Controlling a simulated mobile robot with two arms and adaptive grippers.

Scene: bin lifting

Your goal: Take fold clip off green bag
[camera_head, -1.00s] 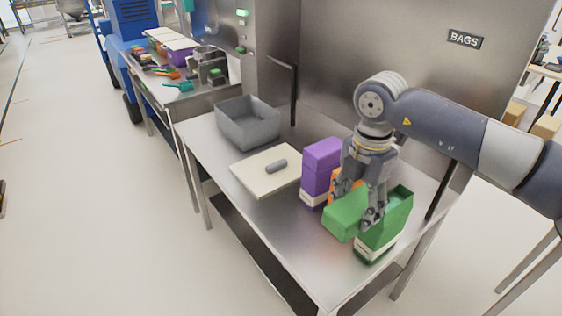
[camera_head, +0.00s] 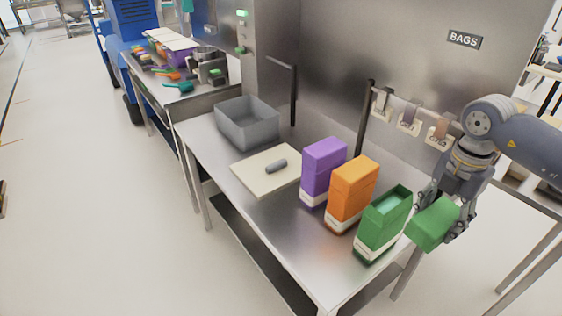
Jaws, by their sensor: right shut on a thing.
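The green bag (camera_head: 381,228) stands upright at the right front of the steel table, with a white band near its base and its top open. My right gripper (camera_head: 438,225) is shut on a green block-shaped piece, which I take to be the fold clip (camera_head: 432,224). It holds the piece just right of the green bag, apart from the bag's opening, near the table's right edge. The piece hides part of the fingers. My left gripper is not in view.
An orange bag (camera_head: 351,195) and a purple bag (camera_head: 323,172) stand left of the green bag, both with closed tops. A pale board (camera_head: 259,183) with a grey cylinder and a grey bin (camera_head: 247,124) are further left. A rail (camera_head: 412,105) with hanging pieces is behind.

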